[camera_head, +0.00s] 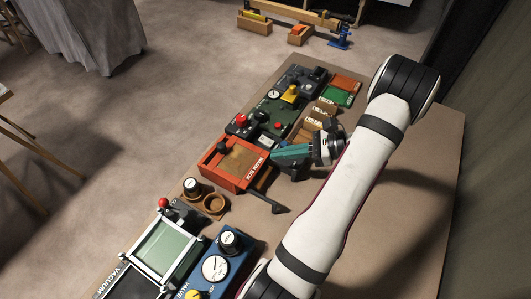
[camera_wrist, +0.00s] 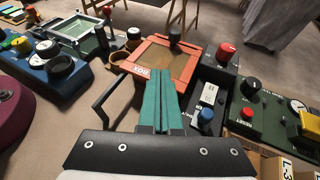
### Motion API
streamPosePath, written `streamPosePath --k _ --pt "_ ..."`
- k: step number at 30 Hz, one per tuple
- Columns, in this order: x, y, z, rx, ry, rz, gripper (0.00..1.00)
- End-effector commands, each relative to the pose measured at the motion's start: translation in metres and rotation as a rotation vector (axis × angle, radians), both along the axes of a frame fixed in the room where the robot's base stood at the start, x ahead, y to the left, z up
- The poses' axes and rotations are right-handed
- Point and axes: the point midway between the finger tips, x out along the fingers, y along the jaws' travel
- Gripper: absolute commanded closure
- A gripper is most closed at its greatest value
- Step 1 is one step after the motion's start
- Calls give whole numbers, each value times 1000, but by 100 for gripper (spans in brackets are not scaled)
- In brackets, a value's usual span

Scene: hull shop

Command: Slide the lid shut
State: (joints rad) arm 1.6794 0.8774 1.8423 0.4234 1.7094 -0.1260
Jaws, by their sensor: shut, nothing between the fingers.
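The orange box (camera_head: 210,182), lettered on its front edge, sits on the bench with a brown panel (camera_head: 240,162) framed in its top. A dark knob (camera_head: 222,146) stands at the panel's far end. In the wrist view the orange box (camera_wrist: 184,75) lies straight ahead, with the knob (camera_wrist: 176,34) at its far edge. I cannot tell whether the brown panel is the lid or the inside. My gripper (camera_head: 275,154) has teal fingers, shut and empty, beside the box's right side. In the wrist view the fingertips (camera_wrist: 171,74) overlap the box's near edge and hide part of it.
A black crank handle (camera_head: 272,206) sticks out from the box's near side. A dark panel with red and blue buttons (camera_wrist: 208,95) stands close beside it. Round brown cups (camera_head: 214,204) and a blue gauge unit (camera_head: 222,262) lie nearer.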

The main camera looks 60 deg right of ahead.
Motion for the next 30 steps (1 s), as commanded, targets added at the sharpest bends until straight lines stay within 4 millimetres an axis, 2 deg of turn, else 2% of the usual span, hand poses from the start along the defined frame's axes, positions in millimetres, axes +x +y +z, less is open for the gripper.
streamPosePath --k 1,3,7,11,22,27,30 --pt "10 -8 17 -69 116 58 100" --pt "19 -19 37 -144 258 86 100" --pt "29 -29 54 -214 371 76 100" --pt "39 -24 42 -210 377 73 100" --pt "88 2 -17 -206 375 74 100" --pt "113 14 -18 -208 374 73 100" --pt "120 18 -18 -208 374 72 100"
